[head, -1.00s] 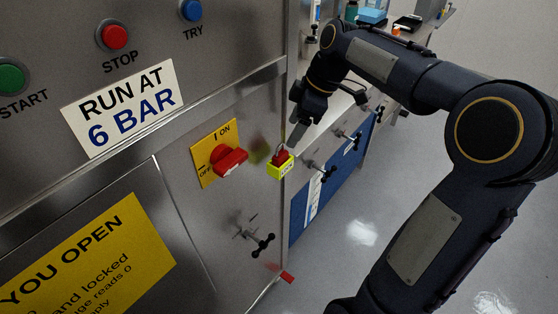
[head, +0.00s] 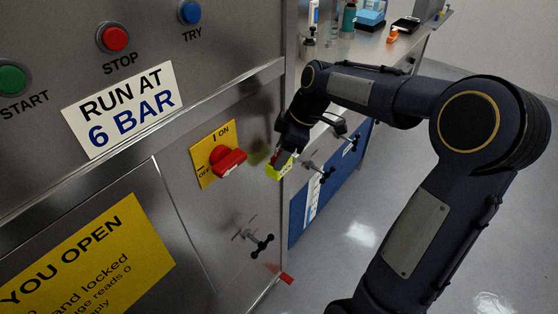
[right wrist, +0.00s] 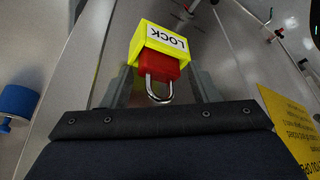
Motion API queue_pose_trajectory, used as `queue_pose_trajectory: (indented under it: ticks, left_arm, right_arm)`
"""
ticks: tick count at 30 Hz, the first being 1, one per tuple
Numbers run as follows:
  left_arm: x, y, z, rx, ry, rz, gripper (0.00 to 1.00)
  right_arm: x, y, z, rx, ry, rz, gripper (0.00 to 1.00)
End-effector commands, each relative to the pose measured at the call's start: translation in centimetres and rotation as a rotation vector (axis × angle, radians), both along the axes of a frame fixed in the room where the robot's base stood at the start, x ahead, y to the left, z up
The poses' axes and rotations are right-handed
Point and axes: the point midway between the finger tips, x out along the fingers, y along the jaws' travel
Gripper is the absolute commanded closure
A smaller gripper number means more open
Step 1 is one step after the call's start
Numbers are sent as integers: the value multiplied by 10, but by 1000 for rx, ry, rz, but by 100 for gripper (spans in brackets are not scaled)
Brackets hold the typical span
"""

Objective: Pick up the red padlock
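The red padlock (right wrist: 158,66) sits in a bright yellow holder marked LOCK (right wrist: 150,36) on the steel cabinet front. Its silver shackle points back towards my right wrist. In the head view, the yellow holder (head: 279,170) shows right of the red switch, and the padlock is mostly hidden by my right gripper (head: 281,154). In the right wrist view, the fingers of my right gripper (right wrist: 161,76) stand apart, one on each side of the padlock, with what look like small gaps. My left gripper is not in view.
A red rotary switch (head: 226,160) on a yellow plate is left of the holder. A black-handled valve (head: 262,243) sticks out below, and another handle (head: 327,173) is to the right. A bench (head: 380,48) with small items stands behind my right arm.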

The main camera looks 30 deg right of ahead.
Motion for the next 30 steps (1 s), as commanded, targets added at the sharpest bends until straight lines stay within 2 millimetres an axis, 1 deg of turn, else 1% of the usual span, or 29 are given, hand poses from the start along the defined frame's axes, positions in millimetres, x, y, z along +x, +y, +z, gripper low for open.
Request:
queue_pose_trajectory:
  ticks: [1,6,8,16,20,23,25,29,30]
  left_arm:
    - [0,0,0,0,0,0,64]
    - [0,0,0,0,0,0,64]
    - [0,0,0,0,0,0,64]
    - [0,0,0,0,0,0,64]
    - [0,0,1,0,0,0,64]
    - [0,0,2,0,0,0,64]
    - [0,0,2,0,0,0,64]
    - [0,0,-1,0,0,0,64]
    - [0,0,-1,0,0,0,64]
  right_arm:
    - [0,0,0,0,0,0,52]
    - [0,0,0,0,0,0,74]
    - [0,0,0,0,0,0,81]
    - [0,0,2,0,-2,-1,82]
    - [1,0,10,0,-4,0,82]
    - [1,0,22,-1,-6,0,82]
    - [1,0,33,-1,-7,0,82]
    - [-17,7,54,-2,-8,1,82]
    - [-23,10,63,-1,-8,1,82]
